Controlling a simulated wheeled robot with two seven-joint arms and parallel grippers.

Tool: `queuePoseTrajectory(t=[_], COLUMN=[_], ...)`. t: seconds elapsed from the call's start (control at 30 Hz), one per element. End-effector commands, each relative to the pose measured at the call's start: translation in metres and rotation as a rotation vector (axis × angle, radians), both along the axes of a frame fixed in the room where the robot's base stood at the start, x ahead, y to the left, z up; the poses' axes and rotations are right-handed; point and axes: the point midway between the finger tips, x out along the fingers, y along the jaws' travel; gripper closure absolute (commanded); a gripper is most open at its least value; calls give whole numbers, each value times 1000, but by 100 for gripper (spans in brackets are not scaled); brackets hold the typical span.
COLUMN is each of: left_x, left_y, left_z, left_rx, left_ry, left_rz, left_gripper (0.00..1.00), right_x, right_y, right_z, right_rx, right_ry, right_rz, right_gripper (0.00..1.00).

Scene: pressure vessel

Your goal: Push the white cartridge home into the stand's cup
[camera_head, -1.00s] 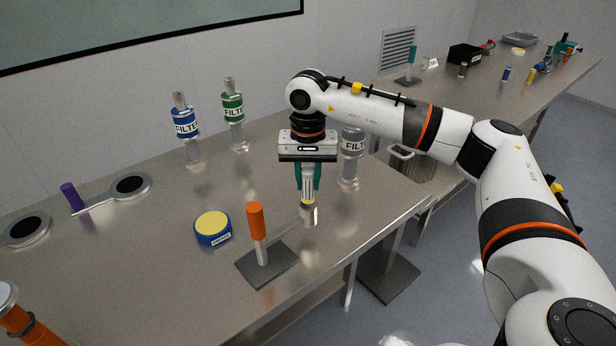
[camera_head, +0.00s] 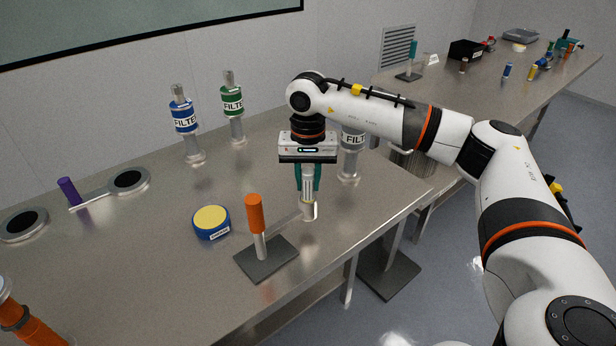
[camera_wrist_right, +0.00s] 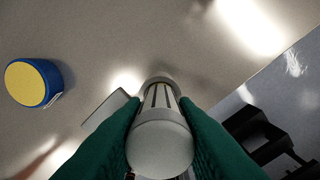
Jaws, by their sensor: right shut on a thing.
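The white cartridge (camera_head: 307,187) is upright between the green fingers of my right gripper (camera_head: 308,188), which is shut on it. In the right wrist view, the cartridge's pale round end (camera_wrist_right: 160,148) and slotted body (camera_wrist_right: 160,97) show between the two fingers (camera_wrist_right: 158,130). The metal cup (camera_head: 308,210) is directly below, and the cartridge's lower end meets it in line. The wrist view shows a grey rim (camera_wrist_right: 161,80) around the far end. How deep the cartridge sits cannot be told. My left gripper is not in view.
An orange-handled post on a dark square base (camera_head: 267,258) stands left of the cup. A blue and yellow round tin (camera_head: 211,222) is farther left. A clear filter bottle (camera_head: 349,165) stands close behind my gripper. The table's front edge is near on the right.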

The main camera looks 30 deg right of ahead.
Motion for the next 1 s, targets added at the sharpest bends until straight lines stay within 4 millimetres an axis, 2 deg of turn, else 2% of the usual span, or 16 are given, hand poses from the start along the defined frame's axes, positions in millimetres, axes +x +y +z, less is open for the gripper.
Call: queuePoseTrajectory(t=[1.0], left_x=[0], left_y=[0], left_z=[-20], left_rx=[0], left_ry=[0], left_rz=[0], left_gripper=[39], right_x=[0], right_y=[0], right_z=[-27], right_rx=[0], right_ry=[0], right_rz=[0], right_gripper=[97])
